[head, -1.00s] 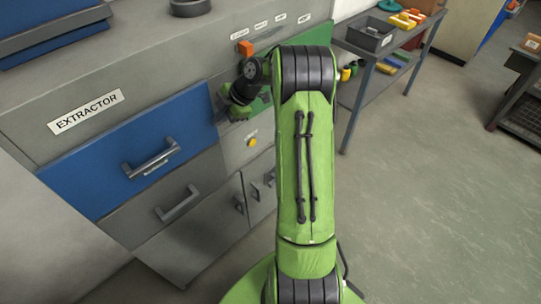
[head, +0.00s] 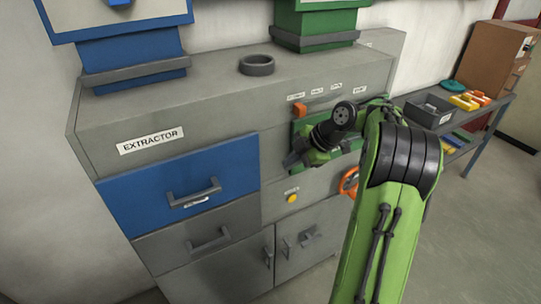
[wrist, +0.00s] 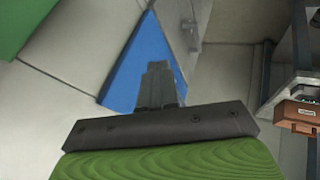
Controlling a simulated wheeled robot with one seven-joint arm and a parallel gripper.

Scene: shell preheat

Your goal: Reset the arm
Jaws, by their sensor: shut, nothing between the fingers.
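My gripper (head: 294,158) is at the end of my green arm, in front of the green front section of the extractor cabinet, right of the blue drawer. In the wrist view its two grey fingers (wrist: 159,85) are together with nothing between them. My arm reaches in from the lower right of the head view and hides part of the cabinet front.
The extractor cabinet (head: 200,105) has a blue drawer (head: 170,195), a grey drawer below and an orange block (head: 299,109) on its face. A dark ring (head: 257,66) lies on top. A side table (head: 490,120) with a grey bin (head: 428,110) stands right. Floor at right is clear.

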